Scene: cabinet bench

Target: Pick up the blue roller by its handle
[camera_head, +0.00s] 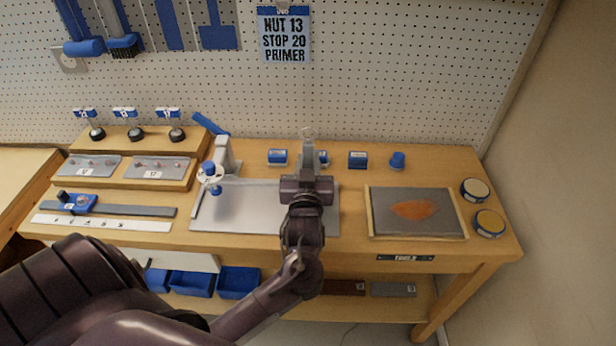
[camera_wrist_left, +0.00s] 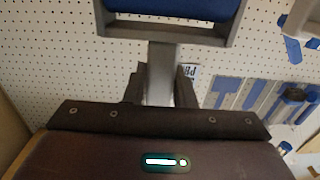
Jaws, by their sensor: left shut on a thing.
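My left gripper (camera_head: 307,150) reaches over the middle of the bench, near its back. In the left wrist view its two dark fingers (camera_wrist_left: 160,88) are shut on the grey handle (camera_wrist_left: 160,70) of the blue roller. The roller's blue cylinder (camera_wrist_left: 175,8) sits in a grey frame beyond the fingertips and is cut off by the top edge of that view. In the head view the gripper hides most of what it holds. I cannot tell there whether the roller touches the bench. My right gripper is not in view.
A pale tray (camera_head: 235,222) lies under my left arm, with a blue-topped stand (camera_head: 221,155) at its back left. Blue blocks (camera_head: 278,156) (camera_head: 357,159) stand at the back. A grey panel (camera_head: 385,222) with an orange patch lies right. A pegboard (camera_head: 400,70) rises behind.

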